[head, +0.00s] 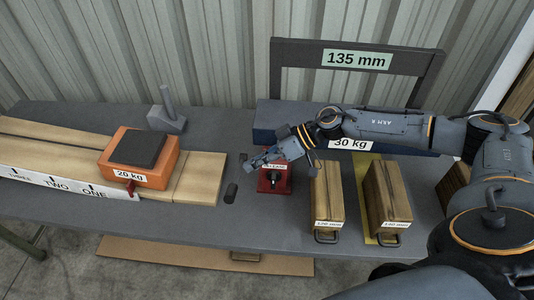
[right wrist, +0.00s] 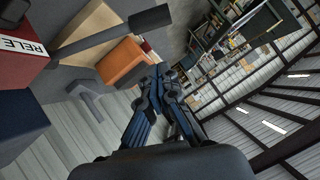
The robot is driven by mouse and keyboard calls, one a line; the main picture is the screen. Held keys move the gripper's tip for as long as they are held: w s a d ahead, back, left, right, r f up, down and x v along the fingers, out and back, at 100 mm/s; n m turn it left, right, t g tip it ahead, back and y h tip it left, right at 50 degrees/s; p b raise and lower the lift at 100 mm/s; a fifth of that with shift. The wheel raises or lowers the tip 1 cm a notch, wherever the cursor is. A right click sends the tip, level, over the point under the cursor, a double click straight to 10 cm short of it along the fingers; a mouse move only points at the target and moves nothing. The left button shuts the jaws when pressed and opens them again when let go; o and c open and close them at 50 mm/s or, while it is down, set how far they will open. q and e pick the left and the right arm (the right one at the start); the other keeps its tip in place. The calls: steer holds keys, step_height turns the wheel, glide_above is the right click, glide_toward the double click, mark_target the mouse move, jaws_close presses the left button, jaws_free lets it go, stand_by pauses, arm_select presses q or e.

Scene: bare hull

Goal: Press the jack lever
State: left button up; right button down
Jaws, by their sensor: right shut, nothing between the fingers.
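The red jack (head: 275,182) stands on the grey table (head: 230,228), partly hidden by my right gripper (head: 256,161). Its white label, partly readable, also shows at the left of the right wrist view (right wrist: 22,46). The jack lever (right wrist: 100,36) is a grey bar with a dark grip in the right wrist view, to the upper left of my right gripper (right wrist: 160,72) and apart from its fingers in that picture. In the head view a small dark piece (head: 231,193) beside the jack may be the lever's grip. My right gripper is shut and empty. My left gripper is not in view.
A blue 30 kg block (head: 264,114) lies behind the jack, below a dark frame (head: 278,70) labelled 135 mm. Two wooden blocks (head: 327,190) (head: 388,190) stand to the right. An orange 20 kg weight (head: 150,178) sits on wooden boards (head: 205,178) at left, near a grey T-shaped object (head: 167,118).

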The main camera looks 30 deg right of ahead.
steer(key=a+f, duration=0.4)
steer(key=f, duration=0.1)
steer(key=shift+f+p, duration=0.2)
steer(key=shift+p, duration=0.2)
steer(key=shift+w+a, duration=0.1)
